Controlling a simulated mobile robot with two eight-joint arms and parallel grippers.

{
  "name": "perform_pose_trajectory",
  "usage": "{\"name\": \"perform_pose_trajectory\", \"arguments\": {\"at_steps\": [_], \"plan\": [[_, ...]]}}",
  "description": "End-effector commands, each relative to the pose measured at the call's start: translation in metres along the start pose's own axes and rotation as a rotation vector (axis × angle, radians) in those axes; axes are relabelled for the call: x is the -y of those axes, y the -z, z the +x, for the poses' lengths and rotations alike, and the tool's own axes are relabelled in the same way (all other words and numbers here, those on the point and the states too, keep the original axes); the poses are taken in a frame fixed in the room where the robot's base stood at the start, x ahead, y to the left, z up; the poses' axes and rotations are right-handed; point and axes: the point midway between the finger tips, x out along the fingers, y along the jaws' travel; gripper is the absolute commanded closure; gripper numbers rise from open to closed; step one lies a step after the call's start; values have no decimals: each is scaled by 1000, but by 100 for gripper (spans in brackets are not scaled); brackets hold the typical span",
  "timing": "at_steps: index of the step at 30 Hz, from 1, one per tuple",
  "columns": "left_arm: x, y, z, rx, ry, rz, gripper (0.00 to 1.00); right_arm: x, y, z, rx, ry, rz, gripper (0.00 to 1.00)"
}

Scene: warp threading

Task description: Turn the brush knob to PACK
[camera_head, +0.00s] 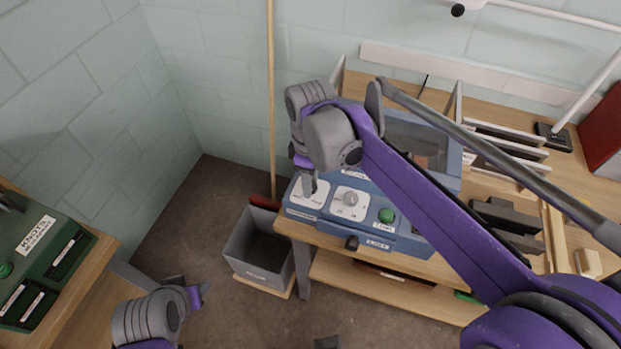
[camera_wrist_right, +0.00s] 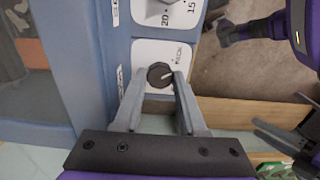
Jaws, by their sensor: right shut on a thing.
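The blue machine (camera_head: 405,232) stands on the wooden bench and has two white dial panels on its front. The brush knob (camera_wrist_right: 160,75) is small, round and dark with a pale pointer line, on the end white panel (camera_wrist_right: 150,52). The pointer slants toward the right, below a small printed label that looks like PACK. My right gripper (camera_wrist_right: 161,78) is shut on the knob, one finger on each side. In the head view the right gripper (camera_head: 310,186) comes down over the left panel and hides the knob. My left gripper (camera_head: 200,294) is low at the left, away from the machine; its fingers are unclear.
A second dial (camera_head: 350,199) and a green START button (camera_head: 386,215) are to the right of the knob. A grey bin (camera_head: 262,250) stands on the floor beside the bench. A green box (camera_head: 45,255) sits at the far left. Dark blocks (camera_head: 508,216) lie on the bench.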

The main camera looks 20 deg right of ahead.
Motion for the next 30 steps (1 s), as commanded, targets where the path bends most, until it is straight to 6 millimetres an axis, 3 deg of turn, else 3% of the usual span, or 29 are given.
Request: {"name": "perform_pose_trajectory", "arguments": {"at_steps": [12, 29, 30], "plan": [[0, 1, -1, -1, 0, 0, 50, 0, 0, 0, 1, 0, -185, 100], [0, 1, -2, -1, 0, 0, 50, 0, 0, 0, 1, 0, -210, 100], [0, 1, -2, -1, 0, 0, 50, 0, 0, 0, 0, 0, -210, 52]]}}
